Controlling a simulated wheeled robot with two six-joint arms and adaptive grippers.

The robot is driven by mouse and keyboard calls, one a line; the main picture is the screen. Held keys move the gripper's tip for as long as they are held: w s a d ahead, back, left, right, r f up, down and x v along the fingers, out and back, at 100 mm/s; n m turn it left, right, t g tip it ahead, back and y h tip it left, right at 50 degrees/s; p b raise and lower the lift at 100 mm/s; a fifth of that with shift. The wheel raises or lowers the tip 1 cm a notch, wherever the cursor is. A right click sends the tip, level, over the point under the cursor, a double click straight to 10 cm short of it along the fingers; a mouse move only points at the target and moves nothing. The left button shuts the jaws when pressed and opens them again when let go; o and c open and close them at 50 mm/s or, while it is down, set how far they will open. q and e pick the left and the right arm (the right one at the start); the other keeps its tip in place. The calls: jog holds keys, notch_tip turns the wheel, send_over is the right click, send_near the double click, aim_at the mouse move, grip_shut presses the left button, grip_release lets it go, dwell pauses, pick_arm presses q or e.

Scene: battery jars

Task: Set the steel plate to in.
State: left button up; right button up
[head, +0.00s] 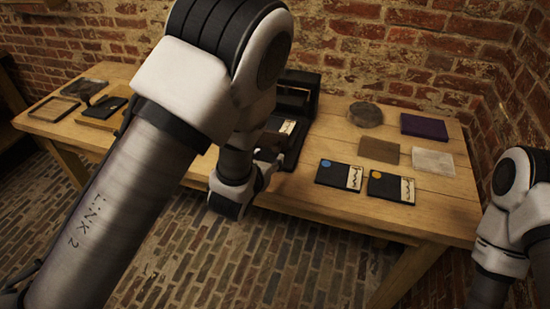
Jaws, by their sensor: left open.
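I cannot tell for sure which piece is the steel plate. A pale grey square plate (433,161) lies flat on the right part of the table and is one candidate. A dark, upright-framed device (300,100) stands mid-table, partly hidden behind my left arm. A black card with a white label (287,127) lies in it. My left gripper (271,158) is at the device's front left side, mostly hidden by its own wrist; it is open, and I see nothing held. My right gripper is out of view; only part of its arm shows at the right edge.
A round grey disc (365,114), a purple block (425,127) and a brown plate (378,150) lie on the right. Two black cards, blue-dotted (338,174) and orange-dotted (390,187), lie near the front edge.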

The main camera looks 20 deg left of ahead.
aim_at(276, 149)
pick_arm(q)
jog(key=b+x, duration=0.1)
jog(key=x, duration=0.6)
grip_shut()
